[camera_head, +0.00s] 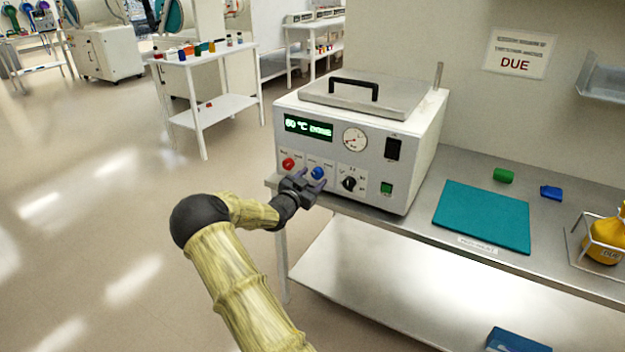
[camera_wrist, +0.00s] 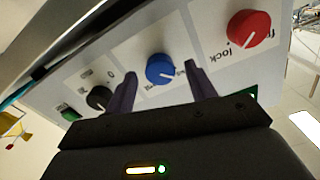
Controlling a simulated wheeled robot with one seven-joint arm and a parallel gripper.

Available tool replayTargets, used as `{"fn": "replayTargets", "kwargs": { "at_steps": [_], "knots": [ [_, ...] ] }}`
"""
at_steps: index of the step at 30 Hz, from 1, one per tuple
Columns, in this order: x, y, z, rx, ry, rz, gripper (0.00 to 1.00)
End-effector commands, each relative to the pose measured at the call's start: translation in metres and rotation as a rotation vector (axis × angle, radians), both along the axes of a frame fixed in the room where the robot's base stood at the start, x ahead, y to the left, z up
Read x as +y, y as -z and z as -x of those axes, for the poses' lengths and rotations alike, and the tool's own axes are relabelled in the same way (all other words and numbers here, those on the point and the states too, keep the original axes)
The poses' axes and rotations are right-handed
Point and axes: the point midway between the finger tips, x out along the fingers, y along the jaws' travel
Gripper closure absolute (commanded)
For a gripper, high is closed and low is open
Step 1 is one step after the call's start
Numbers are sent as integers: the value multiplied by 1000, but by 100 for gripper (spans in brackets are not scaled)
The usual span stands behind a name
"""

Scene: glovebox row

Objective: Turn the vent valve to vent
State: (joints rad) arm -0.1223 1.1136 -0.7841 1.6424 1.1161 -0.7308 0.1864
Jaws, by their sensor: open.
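A white boxy instrument (camera_head: 345,140) stands on the steel bench, its front panel carrying three knobs. The red knob (camera_head: 288,163) is at the left, the blue knob (camera_head: 318,172) in the middle and the black knob (camera_head: 349,184) at the right. I cannot read which is the vent valve. My gripper (camera_head: 311,181) is open and empty, close in front of the blue knob. In the wrist view, the blue knob (camera_wrist: 160,69) shows between the fingertips, its white pointer line aimed right. The red knob (camera_wrist: 249,28) is beside the right finger. I see no contact.
The panel also has a round gauge (camera_head: 355,139), a lit display (camera_head: 309,126) and a green switch (camera_head: 386,188). A teal mat (camera_head: 483,216), a green piece (camera_head: 503,175) and a blue piece (camera_head: 551,193) lie on the bench (camera_head: 440,190). The floor at left is clear.

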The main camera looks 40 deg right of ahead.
Motion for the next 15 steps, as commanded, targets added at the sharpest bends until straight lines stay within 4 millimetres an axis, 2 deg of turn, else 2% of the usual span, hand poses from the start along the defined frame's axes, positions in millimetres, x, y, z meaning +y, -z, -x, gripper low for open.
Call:
{"fn": "replayTargets", "kwargs": {
  "at_steps": [11, 15],
  "knots": [
    [-6, 0, -3, 1, -1, 0, 47],
    [-6, 0, -3, 1, -1, 0, 74]
  ]
}}
